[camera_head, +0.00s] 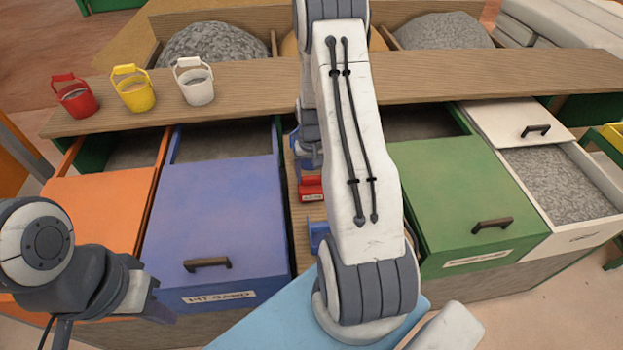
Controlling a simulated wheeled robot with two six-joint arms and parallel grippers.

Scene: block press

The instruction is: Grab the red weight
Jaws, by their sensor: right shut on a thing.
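The red weight (311,188), with a small pale label on its front, is in the narrow wooden gap between the blue and green drawers. My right gripper (309,165) is just above it, pointing down and shut on the red weight. My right arm crosses the middle of the view and hides part of the gripper and of the weight's right side. My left gripper (150,299) is at the lower left in front of the blue drawer, apart from the weight. Its fingers are too unclear to tell open from shut.
A blue piece (318,236) stands nearer in the gap, partly hidden by my arm. Orange (98,215), blue (215,200), green (465,190) and white (520,125) drawers flank it. Red (74,98), yellow (134,92) and white (194,85) buckets stand on the wooden shelf (450,75).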

